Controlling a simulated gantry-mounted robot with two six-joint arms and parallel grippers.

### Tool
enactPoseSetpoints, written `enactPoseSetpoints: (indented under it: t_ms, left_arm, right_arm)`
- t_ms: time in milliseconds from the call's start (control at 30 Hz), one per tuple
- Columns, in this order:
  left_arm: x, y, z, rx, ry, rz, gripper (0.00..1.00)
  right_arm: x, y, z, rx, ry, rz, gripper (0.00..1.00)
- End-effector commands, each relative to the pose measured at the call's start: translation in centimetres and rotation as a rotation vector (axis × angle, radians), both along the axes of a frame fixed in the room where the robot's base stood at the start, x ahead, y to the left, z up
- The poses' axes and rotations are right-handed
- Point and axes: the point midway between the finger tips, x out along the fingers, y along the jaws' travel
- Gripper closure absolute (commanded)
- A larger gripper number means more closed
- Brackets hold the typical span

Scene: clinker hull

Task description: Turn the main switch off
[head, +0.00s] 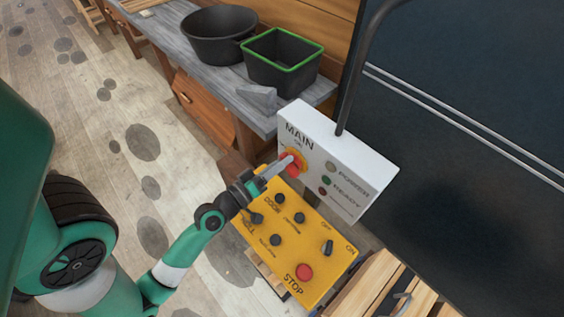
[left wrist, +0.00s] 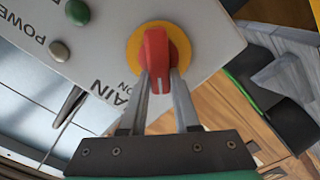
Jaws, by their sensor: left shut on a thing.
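The main switch is a red rotary handle (left wrist: 155,48) on a round yellow plate (left wrist: 133,52), set in a white panel marked MAIN and ON. In the head view the red handle (head: 291,168) shows at the panel's left part, partly covered by my fingers. My left gripper (left wrist: 160,82) is shut on the red handle, one finger on each side of it. In the head view the left gripper (head: 284,164) reaches the switch from the lower left. A pale mark shows on the handle's end between the fingers. My right gripper is not in view.
A yellow control box (head: 287,242) with several knobs and a red STOP button (head: 304,272) sits just below the left gripper. The white panel (head: 360,178) also bears small round indicators. A grey bench (head: 205,68) holds a black tub (head: 219,32) and a green-rimmed black bin (head: 281,62).

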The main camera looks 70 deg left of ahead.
Motion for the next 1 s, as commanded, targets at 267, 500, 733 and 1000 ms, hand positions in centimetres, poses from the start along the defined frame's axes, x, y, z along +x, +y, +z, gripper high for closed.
enactPoseSetpoints:
  t_ms: [267,500,733,1000]
  left_arm:
    - [-0.1,0.3,-0.5,-0.238,-0.112,0.001,1.0]
    - [-0.2,0.4,-0.9,-0.432,-0.205,0.0,1.0]
    - [-0.2,0.4,-1.2,-0.572,-0.273,0.0,1.0]
    - [-0.2,0.4,-1.4,-0.66,-0.316,0.0,1.0]
  right_arm:
    - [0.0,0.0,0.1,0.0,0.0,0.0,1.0]
    - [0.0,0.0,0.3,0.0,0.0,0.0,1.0]
    - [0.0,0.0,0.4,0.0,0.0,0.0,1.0]
    - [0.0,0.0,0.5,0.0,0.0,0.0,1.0]
